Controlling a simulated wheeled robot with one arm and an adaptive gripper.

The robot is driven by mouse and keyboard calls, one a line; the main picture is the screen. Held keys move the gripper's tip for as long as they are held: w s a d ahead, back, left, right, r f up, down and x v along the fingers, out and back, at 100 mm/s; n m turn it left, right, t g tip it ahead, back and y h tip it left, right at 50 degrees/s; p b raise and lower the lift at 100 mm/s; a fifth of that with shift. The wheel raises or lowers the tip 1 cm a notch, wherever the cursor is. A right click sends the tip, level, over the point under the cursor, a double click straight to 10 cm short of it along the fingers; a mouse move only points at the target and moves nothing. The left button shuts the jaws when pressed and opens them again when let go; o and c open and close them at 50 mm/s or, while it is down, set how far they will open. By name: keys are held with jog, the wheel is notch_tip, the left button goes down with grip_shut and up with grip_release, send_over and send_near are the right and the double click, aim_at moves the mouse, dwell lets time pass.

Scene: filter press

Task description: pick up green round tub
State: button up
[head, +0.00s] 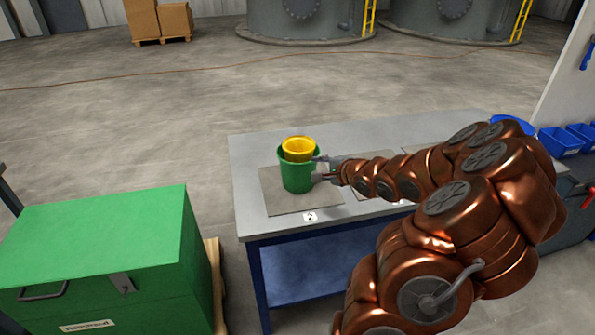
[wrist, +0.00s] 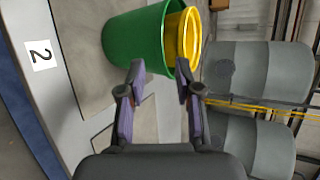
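The green round tub (head: 297,177) stands upright on a grey mat on the workbench, with a yellow tub (head: 298,147) nested in it and rising above its rim. My gripper (head: 318,168) is at the tub's right side, with its fingers spread and pointing at it. In the wrist view the green tub (wrist: 135,40) and yellow tub (wrist: 183,35) lie just ahead of my open gripper (wrist: 160,72). The fingertips overlap the tubs' lower edge in that view. I cannot tell whether they touch.
The workbench (head: 252,150) has a mat labelled 2 (head: 310,216) and further mats to the right, partly under my arm. A green chest (head: 100,240) stands at the left. Blue bins (head: 560,141) are at the right. The floor behind the bench is mostly clear.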

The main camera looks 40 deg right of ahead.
aim_at(301, 165)
jog(key=shift+a+f+b+x, duration=0.15)
jog(key=shift+b+x, duration=0.2)
jog(key=shift+x, duration=1.05)
jog(key=shift+a+f+b+x, duration=0.1)
jog(key=shift+b+x, duration=0.25)
jog(key=shift+x, duration=1.1)
jog(key=shift+w+f, duration=0.3)
jog(key=shift+w, duration=0.3)
